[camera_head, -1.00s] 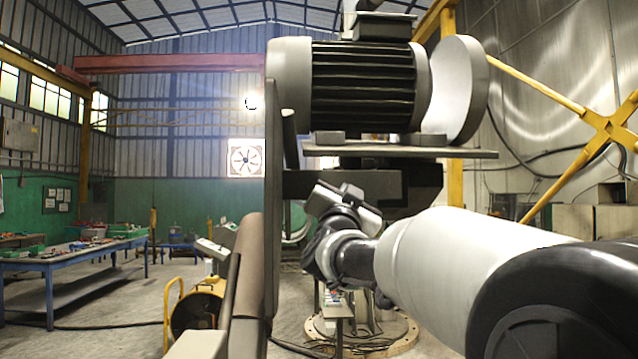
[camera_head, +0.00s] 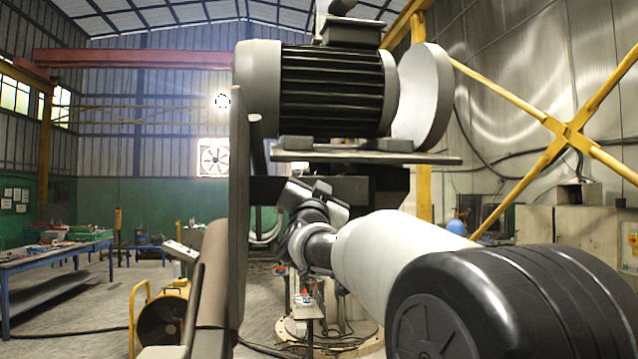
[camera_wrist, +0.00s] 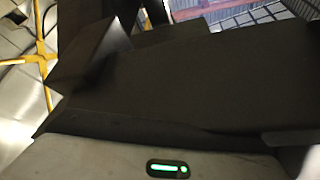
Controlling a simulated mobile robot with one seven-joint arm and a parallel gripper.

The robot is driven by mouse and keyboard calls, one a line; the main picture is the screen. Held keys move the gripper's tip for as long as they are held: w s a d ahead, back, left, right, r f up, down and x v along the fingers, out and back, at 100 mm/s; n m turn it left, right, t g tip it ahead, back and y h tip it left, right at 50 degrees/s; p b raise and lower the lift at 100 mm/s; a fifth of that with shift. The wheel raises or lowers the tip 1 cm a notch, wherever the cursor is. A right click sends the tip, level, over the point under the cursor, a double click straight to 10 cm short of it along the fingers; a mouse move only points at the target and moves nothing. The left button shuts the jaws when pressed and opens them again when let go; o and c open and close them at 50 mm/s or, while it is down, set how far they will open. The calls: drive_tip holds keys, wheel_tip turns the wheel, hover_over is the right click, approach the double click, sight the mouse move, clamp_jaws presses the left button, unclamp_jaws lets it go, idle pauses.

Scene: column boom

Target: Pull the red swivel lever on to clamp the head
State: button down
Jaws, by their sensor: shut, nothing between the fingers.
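The clamp head carries a large ribbed motor (camera_head: 335,88) on a flat plate (camera_head: 365,156), with dark structure beneath it. I cannot pick out the red swivel lever for certain in either view. My gripper (camera_head: 318,196) is at the end of my arm, below the motor plate and in front of the dark structure. It is shut with nothing held; its fingertips are not clearly visible. In the wrist view a large dark surface (camera_wrist: 190,85) fills most of the picture very close, above a grey housing with a green light.
A dark upright plate (camera_head: 239,210) and a brown rounded part (camera_head: 211,275) stand close at the left of my arm. A blue table (camera_head: 60,259) with loose items is at far left. A yellow-framed fan (camera_head: 160,318) stands on the floor. Yellow cross braces (camera_head: 567,131) are at right.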

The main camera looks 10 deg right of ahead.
drive_tip(key=shift+a+f+n+y+b, duration=0.1)
drive_tip(key=shift+f+n+y+b, duration=0.2)
drive_tip(key=shift+n+b, duration=0.35)
wheel_tip(320, 180, down, 5)
drive_tip(key=n+y+b, duration=0.3)
drive_tip(key=n+b, duration=0.2)
drive_tip(key=b, duration=0.1)
drive_tip(key=n+t+y+b, duration=0.1)
drive_tip(key=n+y+b, duration=0.3)
drive_tip(key=b, duration=0.3)
drive_tip(key=shift+a+n, duration=0.1)
drive_tip(key=shift+n, duration=0.65)
drive_tip(key=shift+f, duration=0.25)
